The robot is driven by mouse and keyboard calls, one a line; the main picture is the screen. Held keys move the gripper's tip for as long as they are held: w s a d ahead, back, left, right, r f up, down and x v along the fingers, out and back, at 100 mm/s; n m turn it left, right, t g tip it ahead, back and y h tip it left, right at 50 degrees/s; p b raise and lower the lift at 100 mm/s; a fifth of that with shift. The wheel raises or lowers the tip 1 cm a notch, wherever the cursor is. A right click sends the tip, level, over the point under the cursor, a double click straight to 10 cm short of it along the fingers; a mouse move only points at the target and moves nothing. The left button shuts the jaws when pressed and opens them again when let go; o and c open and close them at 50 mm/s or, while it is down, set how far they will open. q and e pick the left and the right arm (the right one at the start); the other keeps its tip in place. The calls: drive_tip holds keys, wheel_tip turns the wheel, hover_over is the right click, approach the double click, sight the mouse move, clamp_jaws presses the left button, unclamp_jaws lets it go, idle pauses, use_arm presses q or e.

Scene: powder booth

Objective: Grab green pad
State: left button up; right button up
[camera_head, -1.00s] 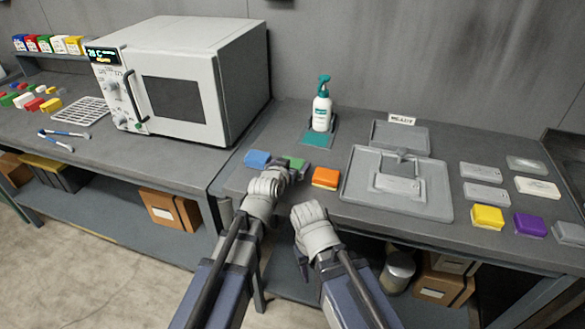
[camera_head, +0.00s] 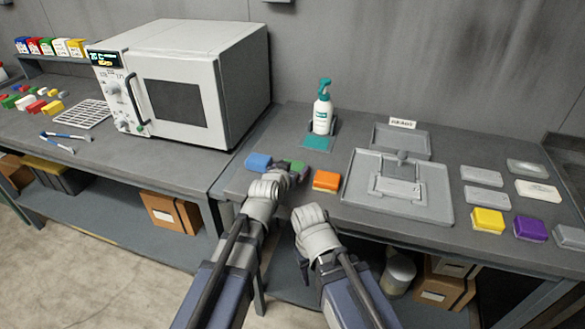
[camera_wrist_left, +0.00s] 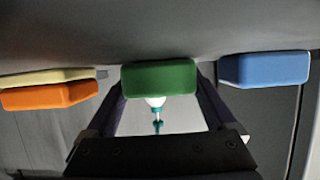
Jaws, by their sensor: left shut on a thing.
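The green pad (camera_head: 298,165) is at the front edge of the right-hand bench, between the blue pad (camera_head: 258,161) and the orange pad (camera_head: 326,180). In the left wrist view the green pad (camera_wrist_left: 159,78) sits between the two fingers of my left gripper (camera_wrist_left: 160,98), which is shut on it. In the head view my left gripper (camera_head: 290,172) covers part of the pad. I cannot tell whether the pad is clear of the bench top. My right arm (camera_head: 315,230) is low in front of the bench edge, and its fingertips are hidden.
A grey tray fixture (camera_head: 432,200) stands right of the orange pad. Yellow (camera_head: 487,221) and purple (camera_head: 530,228) pads lie at right. A white oven (camera_head: 185,85) stands at left.

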use_arm(q)
wheel_tip(320, 180, up, 10)
drive_tip(key=p, duration=0.9)
drive_tip(key=shift+p, duration=0.3)
